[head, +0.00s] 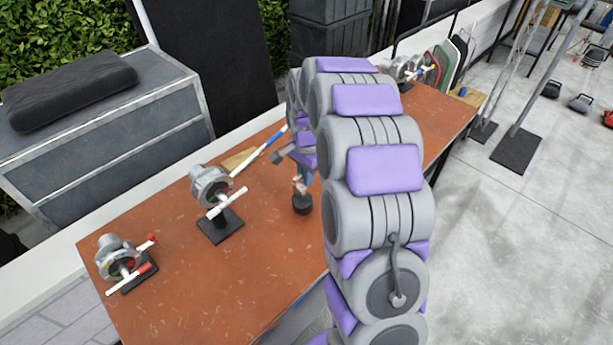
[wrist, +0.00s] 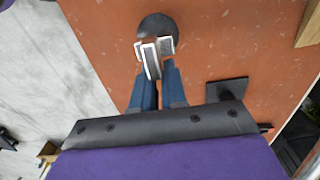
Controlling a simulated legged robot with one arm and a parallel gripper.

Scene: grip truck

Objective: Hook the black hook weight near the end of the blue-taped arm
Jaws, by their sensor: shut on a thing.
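The black hook weight (head: 302,204) shows as a dark round body below my gripper (head: 300,180) in the head view. In the wrist view the weight (wrist: 158,24) lies just beyond the pale fingertips of my gripper (wrist: 154,58), which are shut on its upper part. The hook itself is hidden between the fingers. I cannot tell whether the weight touches the table. The blue-taped arm (head: 268,143) slants up to the right from the middle clamp stand (head: 211,187). Its far end is close to my wrist, left of and above the weight, and partly covered there.
The clamp stands on a dark base plate (head: 220,226) on the orange-brown table (head: 190,285). Another clamp with red-ended handles (head: 122,256) stands at the front left. More clamps (head: 405,69) stand at the far end. My arm covers the table's middle right. The table front is clear.

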